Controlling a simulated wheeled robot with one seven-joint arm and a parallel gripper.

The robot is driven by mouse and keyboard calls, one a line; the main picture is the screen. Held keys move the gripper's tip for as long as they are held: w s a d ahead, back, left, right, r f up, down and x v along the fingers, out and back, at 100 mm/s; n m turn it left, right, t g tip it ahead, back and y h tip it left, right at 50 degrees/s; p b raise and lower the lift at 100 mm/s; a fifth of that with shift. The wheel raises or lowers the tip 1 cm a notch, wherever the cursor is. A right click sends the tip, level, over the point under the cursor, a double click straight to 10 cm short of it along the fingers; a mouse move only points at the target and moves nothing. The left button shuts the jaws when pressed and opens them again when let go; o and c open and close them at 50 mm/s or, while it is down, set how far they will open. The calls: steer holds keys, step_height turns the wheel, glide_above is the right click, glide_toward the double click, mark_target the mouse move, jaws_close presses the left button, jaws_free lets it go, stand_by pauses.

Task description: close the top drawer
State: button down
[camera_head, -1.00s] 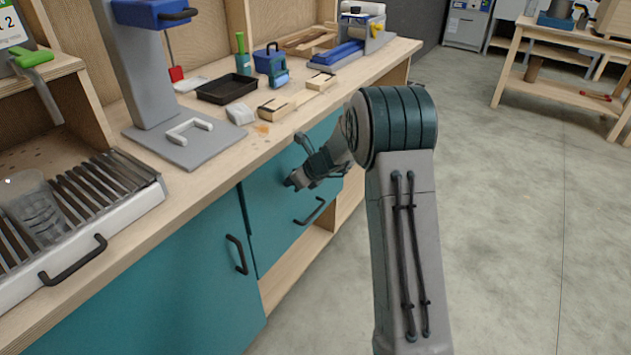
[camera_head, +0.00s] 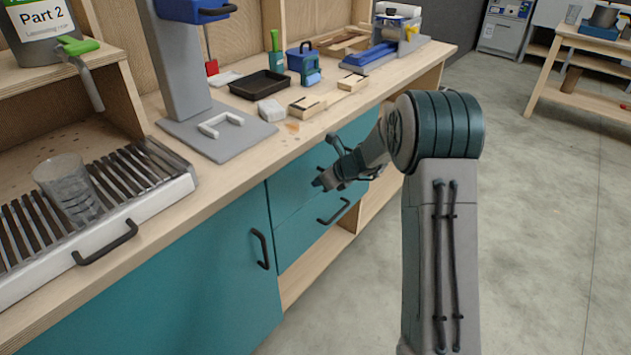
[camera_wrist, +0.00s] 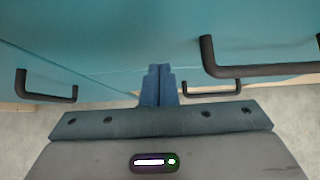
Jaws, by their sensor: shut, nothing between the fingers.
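The top drawer (camera_head: 295,182) has a teal front under the wooden worktop. Its front looks about flush with the lower drawer front (camera_head: 305,228), and I see no clear gap. My gripper (camera_head: 320,184) is shut and empty, right at the teal front; I cannot tell whether it touches. In the wrist view my shut fingers (camera_wrist: 158,85) point at the teal surface near the seam between the drawers. A dark handle (camera_wrist: 260,70), likely the top drawer's, is large at the right. The lower drawer's handle (camera_head: 334,212) is below my gripper; my arm partly hides the top drawer.
A teal cabinet door with a black handle (camera_head: 261,249) is left of the drawers. A slatted tray (camera_head: 130,220) with a clear cup (camera_head: 68,187) juts out at left. Tools and a black tray (camera_head: 260,84) lie on the worktop. Open floor (camera_head: 545,220) is at right.

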steer(key=d+f+p+v, duration=0.1)
steer(key=p+v, duration=0.1)
steer(key=v, duration=0.9)
steer(key=s+a+r+n+g+h+p, duration=0.2)
steer(key=s+r+n+p, duration=0.4)
steer(key=s+r+n, duration=0.85)
steer(key=s+d+r+n+h+p, duration=0.2)
steer(key=s+n, duration=0.4)
steer(key=s, duration=0.3)
steer(key=s+d+r+n+g+h+p, duration=0.1)
steer(key=s+r+n+p, duration=0.3)
steer(key=s, duration=0.6)
steer(key=shift+d+n+h, duration=0.8)
steer(key=shift+n, duration=0.05)
